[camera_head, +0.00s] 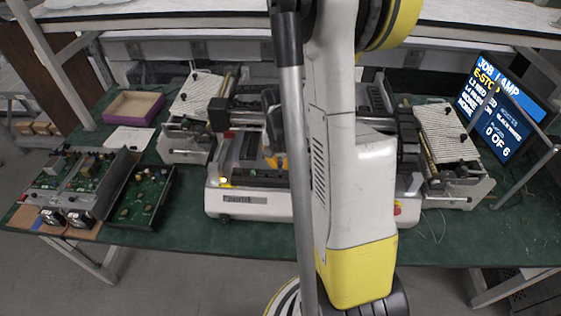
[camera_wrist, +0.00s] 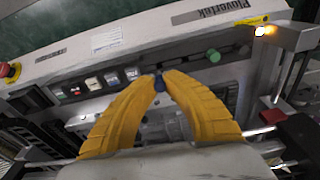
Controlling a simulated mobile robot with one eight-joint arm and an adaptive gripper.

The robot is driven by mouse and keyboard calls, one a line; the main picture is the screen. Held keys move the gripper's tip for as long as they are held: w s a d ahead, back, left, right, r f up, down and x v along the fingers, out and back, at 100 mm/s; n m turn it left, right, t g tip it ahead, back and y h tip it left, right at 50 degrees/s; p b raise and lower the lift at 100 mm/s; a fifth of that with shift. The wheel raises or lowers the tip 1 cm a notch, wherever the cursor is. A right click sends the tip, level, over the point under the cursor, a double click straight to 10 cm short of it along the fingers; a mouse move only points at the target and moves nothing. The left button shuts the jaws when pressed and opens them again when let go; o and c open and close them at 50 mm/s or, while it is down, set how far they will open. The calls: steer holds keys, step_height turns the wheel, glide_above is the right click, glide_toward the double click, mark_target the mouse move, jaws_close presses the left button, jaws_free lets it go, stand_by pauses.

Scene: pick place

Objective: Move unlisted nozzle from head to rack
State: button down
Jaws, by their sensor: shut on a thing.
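My gripper (camera_wrist: 160,76) has its two yellow fingers shut at the tips on a small dark blue nozzle (camera_wrist: 159,84). Most of the nozzle is hidden between the fingertips; I cannot tell whether it is clear of the machine. A green nozzle-like piece (camera_wrist: 213,55) stands to the right on a dark strip along the white machine's edge, apart from my fingers. I cannot tell for certain which part is the head and which the rack. In the head view the white machine (camera_head: 250,204) stands mid-bench, and my arm hides its middle.
A screen (camera_head: 502,108) on the right shows a job list and "0 OF 6". White feeder units flank the machine on the left (camera_head: 188,141) and right (camera_head: 452,150). Circuit boards (camera_head: 140,199) and a purple-edged box (camera_head: 132,107) lie on the left. A red button (camera_wrist: 10,71) sits at the machine's end.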

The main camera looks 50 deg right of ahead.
steer(key=shift+f+b, duration=1.75)
steer(key=shift+f, duration=0.3)
steer(key=shift+f, duration=0.1)
steer(key=c, duration=1.4)
jaws_free()
steer(key=shift+c, duration=0.2)
steer(key=c, duration=0.4)
steer(key=shift+o, duration=0.2)
steer(key=shift+r+p, duration=2.25)
steer(key=shift+r, duration=1.35)
